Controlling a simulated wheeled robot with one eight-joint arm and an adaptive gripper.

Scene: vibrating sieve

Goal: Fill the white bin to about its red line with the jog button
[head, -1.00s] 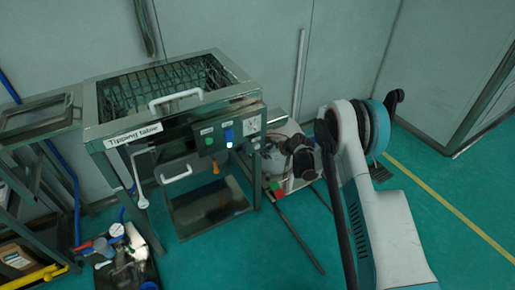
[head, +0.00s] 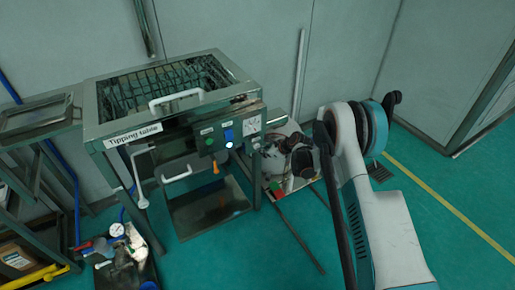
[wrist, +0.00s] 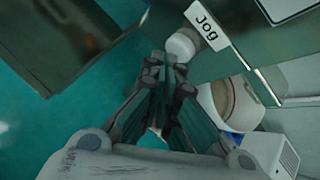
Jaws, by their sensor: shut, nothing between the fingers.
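The Jog label (wrist: 207,25) shows at the top of the wrist view, with a pale rounded button (wrist: 182,46) beside its lower left end. My gripper (wrist: 166,62) is shut and empty, its fingertips just below that button in the picture. I cannot tell whether they touch it. A round white container (wrist: 232,103) with a curved reddish line, which looks like the white bin, is partly hidden right of the fingers. Its fill level is not clear. In the head view, my arm covers the area right of the table.
The tipping table (head: 133,134) has a mesh top and white handles. A pump-like unit (head: 118,250) stands on the floor at lower left. The green floor (head: 450,200) at right is open.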

